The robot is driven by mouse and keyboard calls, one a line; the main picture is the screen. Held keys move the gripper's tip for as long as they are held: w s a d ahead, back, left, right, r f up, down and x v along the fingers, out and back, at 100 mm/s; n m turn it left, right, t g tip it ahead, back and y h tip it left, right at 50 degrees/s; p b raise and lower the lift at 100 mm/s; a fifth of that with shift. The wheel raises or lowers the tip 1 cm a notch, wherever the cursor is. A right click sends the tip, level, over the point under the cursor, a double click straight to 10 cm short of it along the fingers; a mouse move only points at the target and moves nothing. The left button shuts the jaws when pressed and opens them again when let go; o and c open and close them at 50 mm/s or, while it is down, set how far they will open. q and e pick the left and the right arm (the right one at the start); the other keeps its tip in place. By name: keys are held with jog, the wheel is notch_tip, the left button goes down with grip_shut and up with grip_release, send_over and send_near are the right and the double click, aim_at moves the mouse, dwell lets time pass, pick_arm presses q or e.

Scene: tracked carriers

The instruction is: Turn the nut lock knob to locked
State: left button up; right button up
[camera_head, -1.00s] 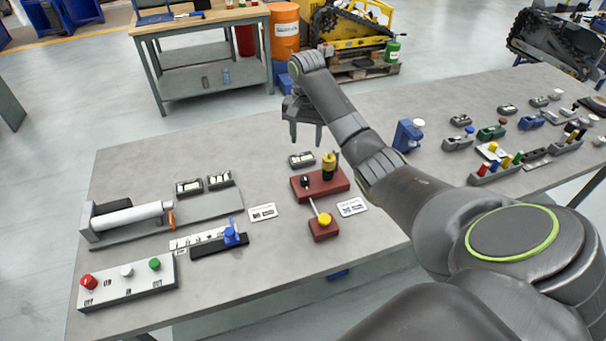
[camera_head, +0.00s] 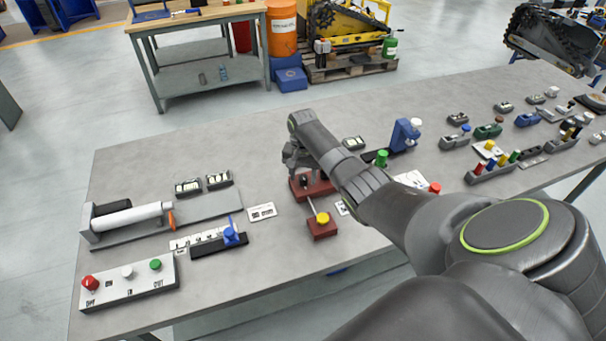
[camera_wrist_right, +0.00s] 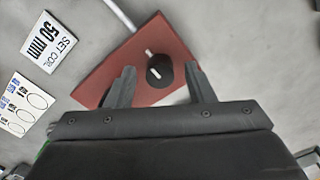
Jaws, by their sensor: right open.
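A black round knob (camera_wrist_right: 159,70) with a white line on top sits on a dark red base (camera_wrist_right: 120,80). It appears to be the nut lock knob, though no label on it is readable. The base also shows in the head view (camera_head: 325,189), partly covered by my right arm. My right gripper (camera_wrist_right: 160,68) is open, with one finger on each side of the knob. Neither finger clearly touches it, and their height over the base is hard to judge. In the head view my right gripper (camera_head: 301,176) points down over the base. My left gripper is not in view.
A pale rod runs from the base to a red block with a yellow knob (camera_head: 322,218). A "50 mm" card (camera_wrist_right: 48,43) lies beside the base. A blue lever slide (camera_head: 230,237) and button panel (camera_head: 125,283) stand left. A blue device (camera_head: 404,135) stands behind my arm.

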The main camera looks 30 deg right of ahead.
jog(key=c, duration=1)
